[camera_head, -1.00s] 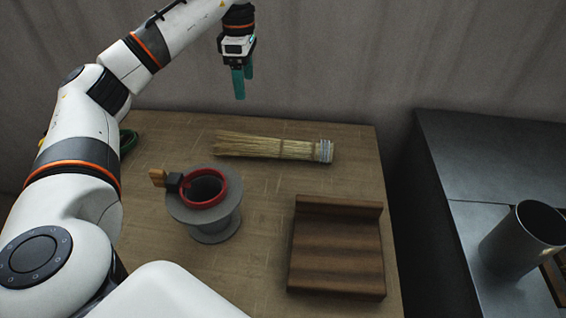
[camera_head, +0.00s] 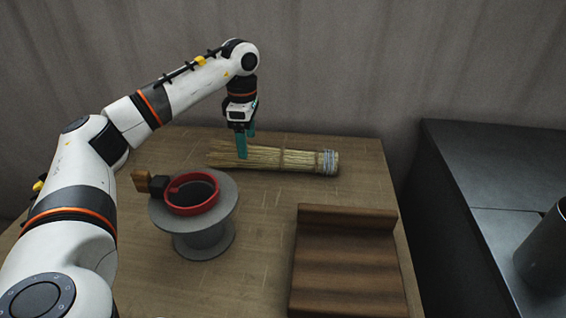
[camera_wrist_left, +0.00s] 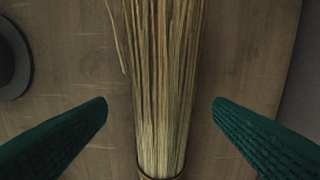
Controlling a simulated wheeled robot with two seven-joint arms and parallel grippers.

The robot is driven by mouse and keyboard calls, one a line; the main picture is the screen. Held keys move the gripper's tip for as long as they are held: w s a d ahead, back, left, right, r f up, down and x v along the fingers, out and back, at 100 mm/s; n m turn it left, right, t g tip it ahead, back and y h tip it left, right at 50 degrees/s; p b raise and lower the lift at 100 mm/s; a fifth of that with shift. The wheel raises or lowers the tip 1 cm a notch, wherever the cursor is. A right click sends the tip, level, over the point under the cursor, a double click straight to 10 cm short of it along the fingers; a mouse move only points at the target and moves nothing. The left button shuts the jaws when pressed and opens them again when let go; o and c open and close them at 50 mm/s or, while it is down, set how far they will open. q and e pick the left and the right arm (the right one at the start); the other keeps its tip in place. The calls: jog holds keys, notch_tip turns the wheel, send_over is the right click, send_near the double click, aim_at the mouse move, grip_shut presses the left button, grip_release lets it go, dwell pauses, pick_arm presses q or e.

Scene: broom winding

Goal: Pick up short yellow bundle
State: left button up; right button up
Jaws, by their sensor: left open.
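The short yellow bundle (camera_head: 290,160) of straw lies on its side near the back of the wooden table, its grey-bound end to the right. In the left wrist view the bundle (camera_wrist_left: 165,80) runs up and down the picture, between the two fingers and apart from both. A dark band shows at the bottom edge there. My left gripper (camera_head: 246,148) is open and points down over the left part of the bundle; its green fingers (camera_wrist_left: 160,118) stand on either side. In the head view the fingers hide a bit of the straw. My right gripper is not in view.
A grey spool (camera_head: 205,240) with a red ring (camera_head: 192,208) and a wooden-handled tool (camera_head: 142,182) stands in front of the bundle. A brown grooved wooden block (camera_head: 345,265) lies at front right. A dark cabinet with a metal cylinder (camera_head: 545,250) is beyond a gap at right.

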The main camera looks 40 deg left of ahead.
pick_arm(q)
jog(key=shift+f, duration=0.3)
jog(key=f, duration=0.1)
jog(key=f+b, duration=0.1)
jog(key=f, duration=0.2)
jog(key=shift+a+f, duration=0.2)
jog(key=shift+a, duration=0.1)
jog(key=shift+w+f, duration=0.1)
jog(key=shift+f, duration=0.1)
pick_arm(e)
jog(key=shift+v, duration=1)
pick_arm(q)
jog(key=shift+c, duration=0.5)
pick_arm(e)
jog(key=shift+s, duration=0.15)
pick_arm(q)
jog(key=c, duration=1)
jog(key=shift+r, duration=0.1)
